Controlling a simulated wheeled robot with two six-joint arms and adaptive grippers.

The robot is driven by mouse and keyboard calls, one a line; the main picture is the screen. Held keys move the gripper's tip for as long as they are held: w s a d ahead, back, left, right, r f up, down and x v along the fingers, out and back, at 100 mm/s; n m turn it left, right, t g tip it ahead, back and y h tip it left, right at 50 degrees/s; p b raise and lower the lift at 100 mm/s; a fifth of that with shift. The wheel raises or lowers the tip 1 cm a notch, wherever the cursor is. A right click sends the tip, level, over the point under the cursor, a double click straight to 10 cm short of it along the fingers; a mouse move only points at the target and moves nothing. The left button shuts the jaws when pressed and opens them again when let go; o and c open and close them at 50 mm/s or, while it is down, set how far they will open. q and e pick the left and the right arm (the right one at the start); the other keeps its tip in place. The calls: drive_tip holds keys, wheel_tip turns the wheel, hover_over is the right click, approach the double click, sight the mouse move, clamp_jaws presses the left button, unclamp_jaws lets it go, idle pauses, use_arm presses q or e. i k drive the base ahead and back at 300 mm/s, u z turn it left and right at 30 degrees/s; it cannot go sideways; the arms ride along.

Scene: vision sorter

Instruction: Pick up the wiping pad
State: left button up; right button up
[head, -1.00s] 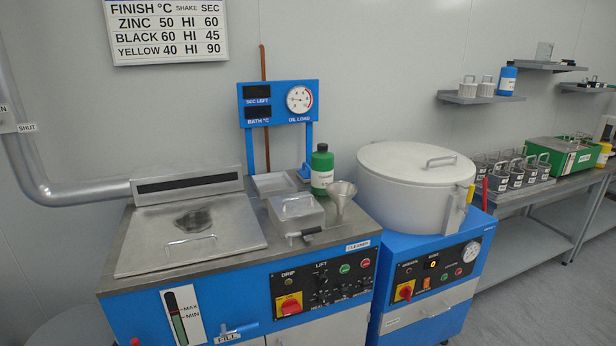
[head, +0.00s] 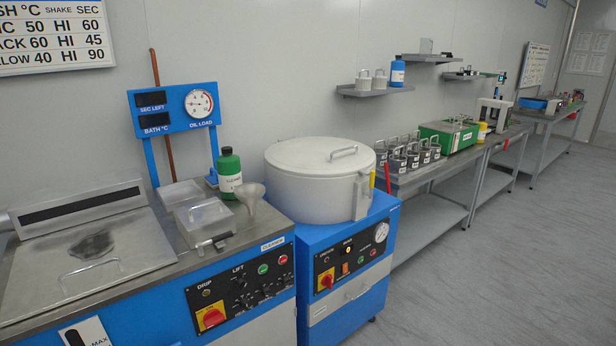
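I cannot make out a wiping pad for certain in the head view. Neither of my grippers shows in the head view.
The machine top also holds a green bottle (head: 229,174), a funnel (head: 250,197) and a lidded metal box (head: 203,220). A round lidded drum (head: 315,185) stands to its right. Benches with several metal baskets (head: 413,158) and a green box (head: 450,137) run back right. The floor (head: 490,265) is clear.

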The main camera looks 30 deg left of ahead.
sight(212, 180)
drive_tip(key=z, duration=0.3)
drive_tip(key=i, duration=2.25)
drive_tip(key=u, duration=2)
